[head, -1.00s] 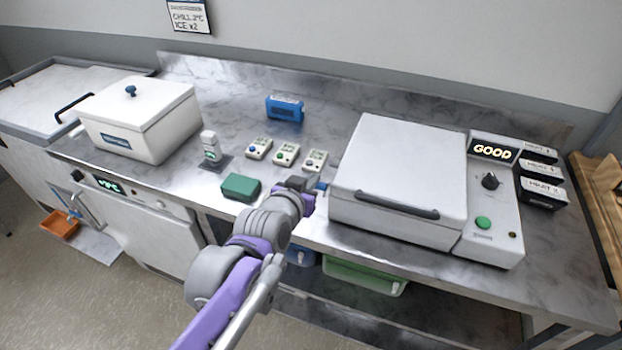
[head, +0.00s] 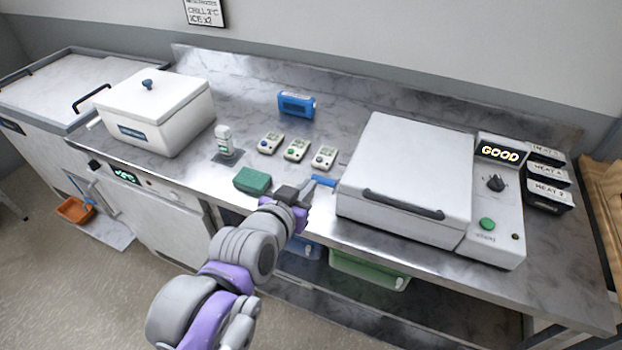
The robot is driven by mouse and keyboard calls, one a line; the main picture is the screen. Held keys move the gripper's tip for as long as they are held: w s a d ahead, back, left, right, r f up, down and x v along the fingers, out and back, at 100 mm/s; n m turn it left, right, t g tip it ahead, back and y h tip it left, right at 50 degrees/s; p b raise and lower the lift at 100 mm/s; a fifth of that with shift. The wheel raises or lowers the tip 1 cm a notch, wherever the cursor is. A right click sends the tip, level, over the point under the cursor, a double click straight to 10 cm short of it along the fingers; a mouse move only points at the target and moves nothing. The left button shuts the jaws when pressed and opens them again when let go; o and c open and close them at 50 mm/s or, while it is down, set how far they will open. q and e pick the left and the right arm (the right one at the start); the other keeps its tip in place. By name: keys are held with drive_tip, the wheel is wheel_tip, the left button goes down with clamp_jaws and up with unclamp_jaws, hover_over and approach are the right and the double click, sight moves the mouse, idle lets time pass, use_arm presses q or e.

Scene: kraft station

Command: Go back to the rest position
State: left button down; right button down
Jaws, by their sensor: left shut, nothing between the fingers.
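My left arm comes in from the bottom of the head view. Its left gripper (head: 302,190) is shut and empty over the front edge of the steel counter (head: 400,262). It is between the green block (head: 252,180) and the large white lidded machine (head: 405,170). A blue piece (head: 323,180) shows just past the fingertips, close to the machine's left side; I cannot tell whether they touch. My right gripper is not in view.
A white lidded box (head: 155,110), a small white bottle (head: 224,140), several small devices (head: 296,150) and a blue pack (head: 296,104) stand on the counter. A control panel (head: 496,185) reads GOOD. Green (head: 370,270) and blue bins are below.

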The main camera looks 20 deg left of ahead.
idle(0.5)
use_arm(q)
drive_tip(key=s+f+g+p, duration=0.2)
drive_tip(key=s+f+g, duration=0.6)
drive_tip(key=s+f, duration=0.6)
wheel_tip(320, 180, down, 3)
drive_tip(key=shift+s+a+f, duration=0.1)
drive_tip(key=shift+s+a, duration=0.05)
drive_tip(key=shift+s, duration=0.15)
